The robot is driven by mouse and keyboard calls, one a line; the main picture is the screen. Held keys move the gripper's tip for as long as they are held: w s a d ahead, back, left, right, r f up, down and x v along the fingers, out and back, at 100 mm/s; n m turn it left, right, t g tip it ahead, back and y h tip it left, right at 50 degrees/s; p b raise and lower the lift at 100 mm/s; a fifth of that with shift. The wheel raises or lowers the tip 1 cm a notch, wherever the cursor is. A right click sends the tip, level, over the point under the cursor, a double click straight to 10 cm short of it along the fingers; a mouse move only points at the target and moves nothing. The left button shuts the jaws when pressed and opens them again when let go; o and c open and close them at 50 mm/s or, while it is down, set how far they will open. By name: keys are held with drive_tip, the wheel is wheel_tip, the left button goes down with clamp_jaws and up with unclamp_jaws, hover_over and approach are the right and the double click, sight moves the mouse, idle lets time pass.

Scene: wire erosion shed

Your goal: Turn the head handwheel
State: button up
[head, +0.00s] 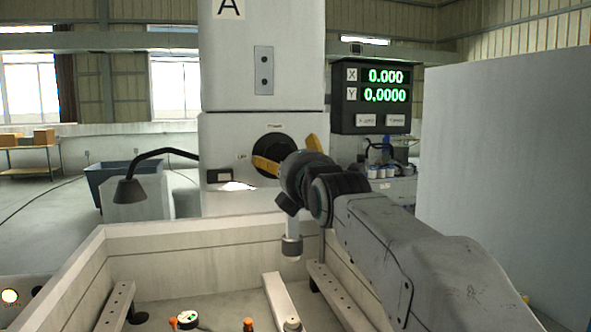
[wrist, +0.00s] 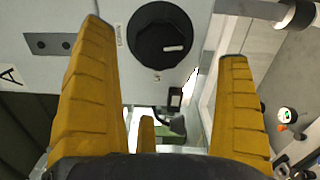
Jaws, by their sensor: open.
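The head handwheel (head: 271,147) is a black round wheel on the front of the pale machine head, partly hidden behind my gripper in the head view. In the wrist view the handwheel (wrist: 150,30) shows whole near the top, with a short light bar on its face. My gripper (head: 289,154) is in front of it, with its yellow fingers spread. In the wrist view my gripper (wrist: 165,45) is open and empty, and the wheel appears between and beyond the fingertips. The fingers do not appear to touch the wheel; the exact gap cannot be told.
A black readout box (head: 384,96) with green digits hangs right of the head. A black gooseneck lamp (head: 131,189) stands left. Below is the open machine tank (head: 190,234) with rails and small parts. A large grey panel (head: 505,170) stands at the right.

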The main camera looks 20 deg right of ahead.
drive_tip(key=shift+s, duration=1.7)
drive_tip(key=shift+f, duration=0.15)
